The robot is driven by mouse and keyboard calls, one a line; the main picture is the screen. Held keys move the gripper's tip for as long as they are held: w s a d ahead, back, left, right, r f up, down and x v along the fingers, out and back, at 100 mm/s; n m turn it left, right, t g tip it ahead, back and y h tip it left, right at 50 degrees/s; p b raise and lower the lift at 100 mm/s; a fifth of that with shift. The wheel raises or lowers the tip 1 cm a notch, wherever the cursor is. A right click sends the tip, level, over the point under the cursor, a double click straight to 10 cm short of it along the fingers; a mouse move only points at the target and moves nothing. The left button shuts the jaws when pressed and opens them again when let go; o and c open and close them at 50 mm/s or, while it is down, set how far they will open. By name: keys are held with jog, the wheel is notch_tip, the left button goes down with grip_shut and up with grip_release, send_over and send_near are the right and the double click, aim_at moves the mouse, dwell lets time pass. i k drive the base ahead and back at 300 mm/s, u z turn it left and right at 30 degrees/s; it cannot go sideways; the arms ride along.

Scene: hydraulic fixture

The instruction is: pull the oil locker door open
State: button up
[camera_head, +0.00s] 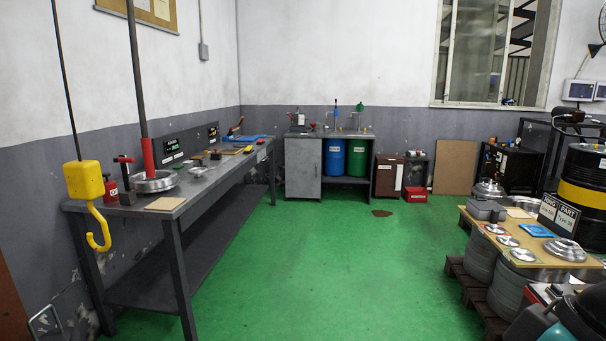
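No oil locker label is readable from here. A light grey locker front (302,168) stands under the left end of the back bench and looks shut. A small brown cabinet (389,176) with a pale label on its front stands to the right of that bench, and also looks shut. I cannot tell for sure which one is the oil locker. My gripper is not in view. A dark rounded shape at the lower right corner may be part of my arm, but no fingers show.
A long grey workbench (190,200) runs along the left wall, with a yellow hook (98,225) hanging before it. Blue (333,157) and green (358,158) drums stand under the back bench. A loaded pallet table (478,222) is at right. A dark stain (382,213) marks the otherwise clear green floor (330,260).

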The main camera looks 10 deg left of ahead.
aim_at(302, 155)
jog(key=u, duration=0.1)
jog(key=i, duration=1)
jog(key=u, duration=0.2)
jog(key=i, duration=2.1)
jog(key=u, duration=0.2)
jog(key=i, duration=4.15)
jog(key=z, duration=0.35)
jog(key=i, duration=1.75)
jog(key=z, duration=0.1)
